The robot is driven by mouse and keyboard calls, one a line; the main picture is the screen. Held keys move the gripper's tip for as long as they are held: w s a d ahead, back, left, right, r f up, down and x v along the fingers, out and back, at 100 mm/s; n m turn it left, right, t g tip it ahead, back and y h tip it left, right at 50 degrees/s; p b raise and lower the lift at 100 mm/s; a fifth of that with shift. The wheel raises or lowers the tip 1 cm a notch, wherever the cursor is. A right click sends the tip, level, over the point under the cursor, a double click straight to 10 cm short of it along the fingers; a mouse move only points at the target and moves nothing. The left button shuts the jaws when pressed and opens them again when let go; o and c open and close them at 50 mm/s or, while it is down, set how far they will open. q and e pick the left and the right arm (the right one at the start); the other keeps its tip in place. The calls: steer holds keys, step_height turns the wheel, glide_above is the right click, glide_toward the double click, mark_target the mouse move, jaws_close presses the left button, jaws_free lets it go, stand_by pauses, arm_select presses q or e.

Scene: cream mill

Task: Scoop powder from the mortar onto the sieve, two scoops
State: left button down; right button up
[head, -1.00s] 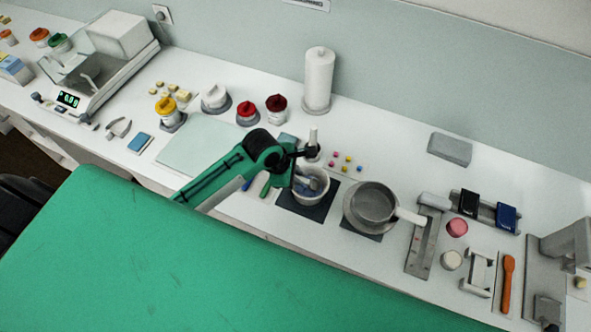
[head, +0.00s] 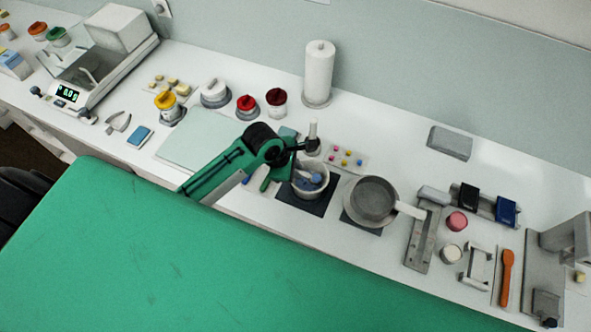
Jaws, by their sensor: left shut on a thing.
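The mortar (head: 299,193) is a pale bowl on a dark mat, right of the table's middle. A blue scoop (head: 315,179) dips into it. My left gripper (head: 297,168) is at the mortar's upper left rim, shut on the scoop; its fingers are small and partly hidden by my green wrist. The powder in the bowl cannot be made out. The sieve (head: 371,199) is a round grey pan with a pale handle, just right of the mortar and apart from it. Its mesh looks bare. My right gripper is not in view.
A pale pestle (head: 313,131) stands upright behind the mortar. A tray of coloured pieces (head: 346,158) lies behind the sieve. A balance (head: 92,73) is at left, an orange spatula (head: 507,276) at right.

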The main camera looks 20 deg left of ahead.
arm_select(q)
steer(key=shift+r, duration=3.65)
steer(key=c, duration=2.1)
jaws_free()
jaws_close()
